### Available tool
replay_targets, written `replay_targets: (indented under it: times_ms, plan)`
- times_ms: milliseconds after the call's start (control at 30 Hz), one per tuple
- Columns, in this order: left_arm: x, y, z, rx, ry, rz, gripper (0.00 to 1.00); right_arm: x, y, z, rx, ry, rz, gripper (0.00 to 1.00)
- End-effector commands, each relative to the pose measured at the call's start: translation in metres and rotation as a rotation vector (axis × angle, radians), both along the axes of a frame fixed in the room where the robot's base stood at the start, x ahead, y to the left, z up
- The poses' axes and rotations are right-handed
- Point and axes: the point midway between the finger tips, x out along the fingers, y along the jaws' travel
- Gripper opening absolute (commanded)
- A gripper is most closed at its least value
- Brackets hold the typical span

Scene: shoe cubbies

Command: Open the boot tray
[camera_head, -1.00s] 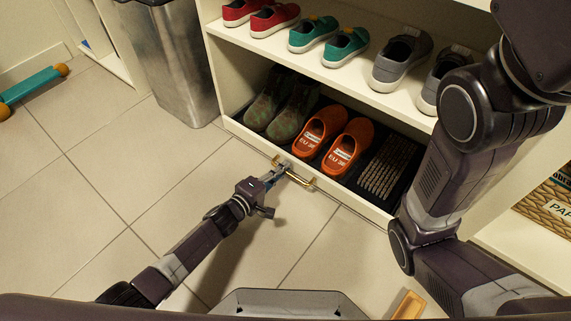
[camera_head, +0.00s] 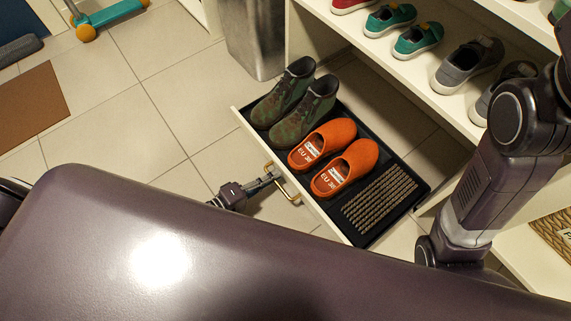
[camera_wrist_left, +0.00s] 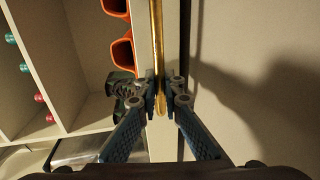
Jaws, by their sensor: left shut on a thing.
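The boot tray is a pale drawer (camera_head: 318,216) with a black liner (camera_head: 415,193), pulled out from the bottom of the shoe cubby. It holds dark green boots (camera_head: 305,113), orange clogs (camera_head: 345,170) and a ribbed mat (camera_head: 380,204). My left gripper (camera_head: 273,178) is at the drawer front, closed on its brass handle (camera_head: 285,190). In the left wrist view the fingers (camera_wrist_left: 161,88) sit either side of the brass bar (camera_wrist_left: 156,45). My right arm shows at the right, but its gripper is out of view.
The cubby shelf (camera_head: 400,62) above holds red, teal and grey shoes. A metal bin (camera_head: 257,40) stands left of the cubby. A brown mat (camera_head: 30,108) and a teal toy (camera_head: 110,12) lie farther left. Tiled floor between is clear. My own body hides the lower picture.

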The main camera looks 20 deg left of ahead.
Motion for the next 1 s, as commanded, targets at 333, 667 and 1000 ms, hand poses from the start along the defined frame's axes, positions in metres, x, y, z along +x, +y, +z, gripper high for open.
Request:
replay_targets:
  times_ms: [333, 667, 1000]
  plan:
    - [-0.021, 0.017, 0.0, 0.0, 0.0, 0.001, 0.0, 0.005, 0.0, -0.001, 0.0, 0.016, 0.001, 0.4]
    - [-0.023, 0.018, 0.0, 0.002, 0.0, 0.001, 0.0, 0.005, 0.0, -0.001, 0.001, 0.014, 0.002, 0.4]
    - [-0.023, 0.017, 0.0, 0.0, 0.0, 0.001, 0.15, 0.005, 0.0, -0.002, 0.0, 0.015, 0.002, 0.4]
